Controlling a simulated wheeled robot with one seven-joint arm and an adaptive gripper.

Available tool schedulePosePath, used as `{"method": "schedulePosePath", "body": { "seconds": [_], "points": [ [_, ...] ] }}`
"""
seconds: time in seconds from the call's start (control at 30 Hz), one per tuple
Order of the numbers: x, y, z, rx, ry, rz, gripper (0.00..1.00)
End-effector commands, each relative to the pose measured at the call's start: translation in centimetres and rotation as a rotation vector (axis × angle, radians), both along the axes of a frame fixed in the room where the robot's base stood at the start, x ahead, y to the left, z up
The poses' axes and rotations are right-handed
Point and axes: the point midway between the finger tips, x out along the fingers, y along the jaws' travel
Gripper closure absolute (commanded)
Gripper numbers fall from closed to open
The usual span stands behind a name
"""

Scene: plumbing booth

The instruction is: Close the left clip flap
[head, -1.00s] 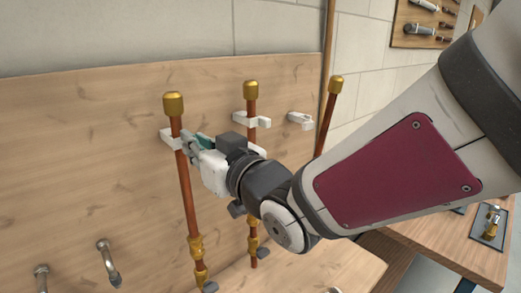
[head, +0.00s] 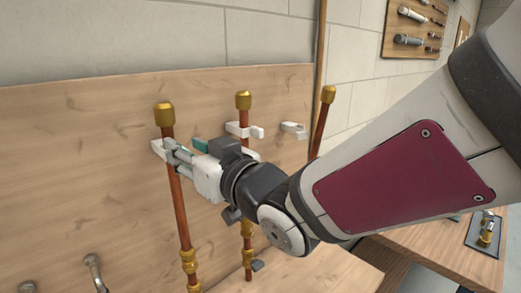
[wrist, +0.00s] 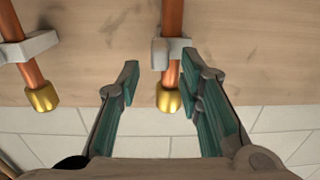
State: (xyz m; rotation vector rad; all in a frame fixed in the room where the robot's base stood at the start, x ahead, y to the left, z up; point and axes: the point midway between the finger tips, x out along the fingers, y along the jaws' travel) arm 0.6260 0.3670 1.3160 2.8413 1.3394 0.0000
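The left copper pipe (head: 178,205) stands upright with a brass cap on top, in the left white clip (head: 157,149) on the wooden panel. In the upside-down wrist view this clip (wrist: 160,53) lies beyond the fingertips, with a pale block beside the pipe. My gripper (head: 174,152) is at the left clip. In the wrist view my gripper (wrist: 158,82) is open, its teal fingers apart with nothing gripped. One finger is close to the pipe; I cannot tell whether they touch. The fingers partly hide the clip in the head view, and the flap's position is unclear.
A middle pipe (head: 247,187) stands in a second white clip (head: 236,130). Metal taps (head: 95,272) are low on the left. A wooden bench (head: 450,245) is at the right.

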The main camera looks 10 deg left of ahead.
Motion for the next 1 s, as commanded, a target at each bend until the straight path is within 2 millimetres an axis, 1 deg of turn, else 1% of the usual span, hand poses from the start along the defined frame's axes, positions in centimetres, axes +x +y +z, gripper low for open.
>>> {"method": "schedulePosePath", "body": {
  "seconds": [0.03, 0.3, 0.5, 0.67, 0.93, 1.0],
  "points": [
    [0.0, 0.0, 0.9, 0.003, -0.005, -0.001, 0.67],
    [0.0, 0.0, 5.9, 0.003, -0.007, 0.000, 0.67],
    [0.0, 0.0, 8.5, 0.003, -0.005, -0.001, 0.67],
    [0.0, 0.0, 9.3, 0.002, -0.003, -0.001, 0.67],
    [0.0, 0.0, 9.3, 0.002, -0.001, -0.001, 0.67],
    [0.1, -0.3, 9.3, -0.002, 0.000, -0.009, 0.67]
  ]
}}
